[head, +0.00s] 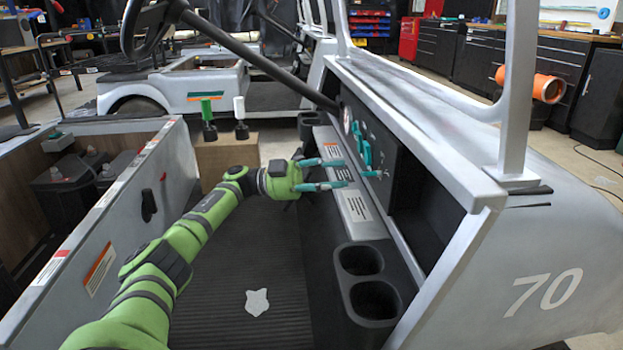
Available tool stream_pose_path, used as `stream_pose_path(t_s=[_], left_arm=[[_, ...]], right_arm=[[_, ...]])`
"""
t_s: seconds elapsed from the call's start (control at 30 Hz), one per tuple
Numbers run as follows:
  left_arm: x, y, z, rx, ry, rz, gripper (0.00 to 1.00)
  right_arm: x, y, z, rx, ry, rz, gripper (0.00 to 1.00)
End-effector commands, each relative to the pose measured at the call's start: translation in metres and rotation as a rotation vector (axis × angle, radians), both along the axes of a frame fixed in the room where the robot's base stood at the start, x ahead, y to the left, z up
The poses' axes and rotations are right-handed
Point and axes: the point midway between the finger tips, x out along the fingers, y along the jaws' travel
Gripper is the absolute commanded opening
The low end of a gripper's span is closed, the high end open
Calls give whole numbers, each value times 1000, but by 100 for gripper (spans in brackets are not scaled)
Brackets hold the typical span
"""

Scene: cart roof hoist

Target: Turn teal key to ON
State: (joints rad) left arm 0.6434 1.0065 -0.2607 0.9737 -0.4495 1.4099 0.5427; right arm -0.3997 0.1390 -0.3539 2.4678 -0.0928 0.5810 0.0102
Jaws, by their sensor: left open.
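The black dash panel (400,165) of the grey cart carries several teal controls. A small teal key (372,174) sticks out low on the panel, with small light markings beside it. The markings are too small to read, so I cannot tell which position the key is in. My left gripper (346,173) points right at the dash, its two teal-tipped fingers spread one above the other. It is open and empty, a short gap to the left of the key. My right gripper is not in view.
A teal switch (365,150) sits just above the key. A ledge with labels (352,203) runs below the dash, and a double cup holder (359,262) stands nearer. The steering wheel (150,28) and its column cross above. The ribbed floor (255,265) is mostly open.

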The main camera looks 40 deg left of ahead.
Motion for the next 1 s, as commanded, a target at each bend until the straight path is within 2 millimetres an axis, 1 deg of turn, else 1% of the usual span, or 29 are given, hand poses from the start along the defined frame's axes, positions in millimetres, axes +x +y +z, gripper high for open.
stream_pose_path(t_s=[0.03, 0.1, 0.2, 0.33, 0.5, 1.0], left_arm=[[-5, 11, -2, 1, 1, 5, 41], [-12, 23, -5, 0, 0, 5, 41], [-20, 37, -7, -1, 0, 5, 41], [-27, 48, -10, 1, -3, 2, 41], [-30, 52, -11, 1, -2, 0, 41], [-30, 52, -11, 1, -2, 0, 41]], right_arm=[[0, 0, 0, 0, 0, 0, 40], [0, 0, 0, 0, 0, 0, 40], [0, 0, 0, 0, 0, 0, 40], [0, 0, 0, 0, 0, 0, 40], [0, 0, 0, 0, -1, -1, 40], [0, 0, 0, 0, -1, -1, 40]])
